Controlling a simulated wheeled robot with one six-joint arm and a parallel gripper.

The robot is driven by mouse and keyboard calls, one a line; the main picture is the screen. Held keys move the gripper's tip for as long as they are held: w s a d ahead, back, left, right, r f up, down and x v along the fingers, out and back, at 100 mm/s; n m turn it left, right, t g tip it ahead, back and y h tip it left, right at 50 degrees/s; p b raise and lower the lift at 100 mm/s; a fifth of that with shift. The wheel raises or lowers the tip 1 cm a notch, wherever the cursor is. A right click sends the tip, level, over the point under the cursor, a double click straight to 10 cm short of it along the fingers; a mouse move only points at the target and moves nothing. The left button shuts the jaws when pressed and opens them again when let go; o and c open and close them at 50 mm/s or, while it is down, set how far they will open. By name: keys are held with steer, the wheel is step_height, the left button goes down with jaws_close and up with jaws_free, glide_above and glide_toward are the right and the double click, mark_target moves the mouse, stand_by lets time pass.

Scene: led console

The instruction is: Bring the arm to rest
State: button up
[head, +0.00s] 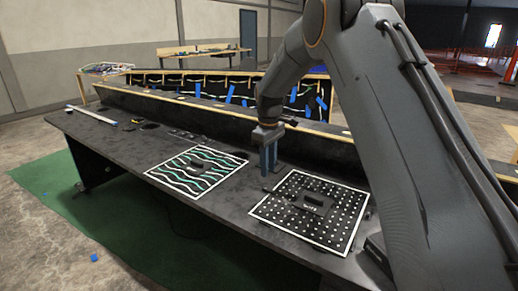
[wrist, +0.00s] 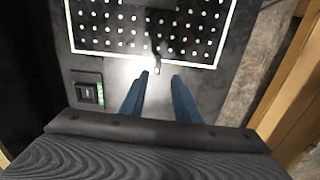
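My gripper (head: 268,158) points down above the dark console table, between the two white-framed panels in the head view. In the wrist view its two blue fingers (wrist: 162,82) stand apart, with a gap between them and nothing held. A small dark piece with a pale tip (wrist: 157,66) shows just beyond the fingertips; I cannot tell exactly what it is. The dotted panel (head: 270,206) lies to the right of the gripper in the head view, and it fills the top of the wrist view (wrist: 110,51).
A wavy-lined panel (head: 165,184) lies to the left on the console table (head: 110,143). A small black box with a green light (wrist: 88,92) sits on the table in the wrist view. A raised wooden-edged ledge (head: 225,118) runs behind.

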steer(key=s+d+m, duration=0.3)
steer(key=s+d, duration=0.1)
steer(key=s, duration=0.8)
steer(key=s+d+m, duration=0.4)
steer(key=s, duration=0.9)
steer(key=s+d+m, duration=0.3)
steer(key=s+d, duration=0.1)
steer(key=s, duration=0.9)
steer(key=shift+d+m, duration=0.2)
steer(key=shift+m, duration=0.1)
steer(key=shift+a+f, duration=0.1)
